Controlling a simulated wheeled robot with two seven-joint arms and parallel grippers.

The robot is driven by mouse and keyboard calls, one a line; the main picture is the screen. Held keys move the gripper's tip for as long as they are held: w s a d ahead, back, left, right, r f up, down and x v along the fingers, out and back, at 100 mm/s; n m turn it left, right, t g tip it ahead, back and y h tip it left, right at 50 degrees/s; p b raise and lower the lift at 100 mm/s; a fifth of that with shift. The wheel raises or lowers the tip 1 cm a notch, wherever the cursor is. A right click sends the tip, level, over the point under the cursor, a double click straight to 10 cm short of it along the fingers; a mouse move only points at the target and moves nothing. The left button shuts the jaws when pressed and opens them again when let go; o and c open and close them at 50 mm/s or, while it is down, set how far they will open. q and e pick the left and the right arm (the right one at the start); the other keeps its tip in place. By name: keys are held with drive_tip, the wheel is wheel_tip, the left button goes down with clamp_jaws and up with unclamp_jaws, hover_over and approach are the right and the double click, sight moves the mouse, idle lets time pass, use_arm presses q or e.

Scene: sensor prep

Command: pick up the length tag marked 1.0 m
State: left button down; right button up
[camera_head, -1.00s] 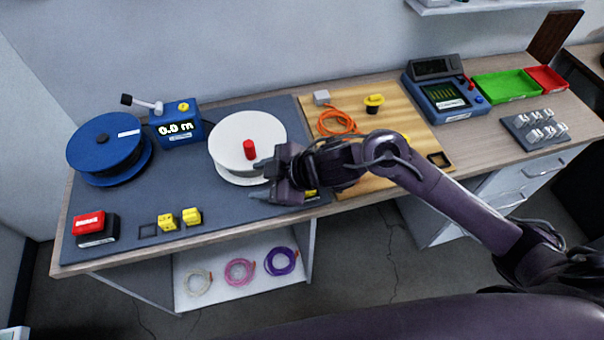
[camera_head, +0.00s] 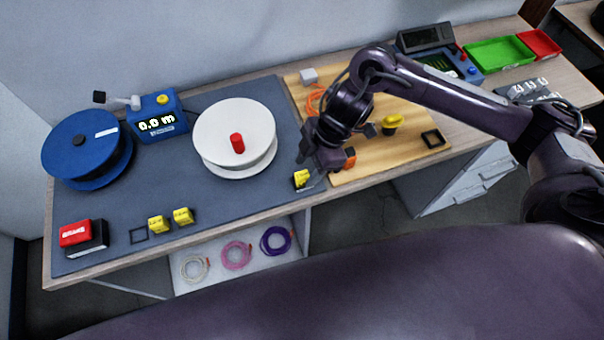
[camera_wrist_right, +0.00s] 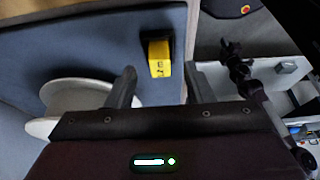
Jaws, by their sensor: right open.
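Two yellow length tags, a left one (camera_head: 158,224) and a right one (camera_head: 183,216), sit near the mat's front edge beside an empty square outline. A third yellow tag (camera_head: 301,178) stands at the mat's front right, below my right gripper (camera_head: 316,172). In the right wrist view this third tag (camera_wrist_right: 159,58) lies ahead of the gap between the open, empty fingers (camera_wrist_right: 158,88). Its dark marking is too small to read surely, so I cannot tell which tag says 1.0 m. My left gripper is not in view.
The white spool (camera_head: 240,132) with a red knob stands left of the gripper. A blue reel (camera_head: 80,145), a counter reading 0.0 m (camera_head: 157,120) and a red-topped block (camera_head: 76,233) are farther left. A wooden board (camera_head: 360,160) with a yellow-topped piece (camera_head: 392,121) lies right.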

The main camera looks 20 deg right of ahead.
drive_tip(key=shift+x, duration=0.9)
drive_tip(key=shift+a, duration=0.1)
clamp_jaws()
drive_tip(key=shift+r, duration=0.1)
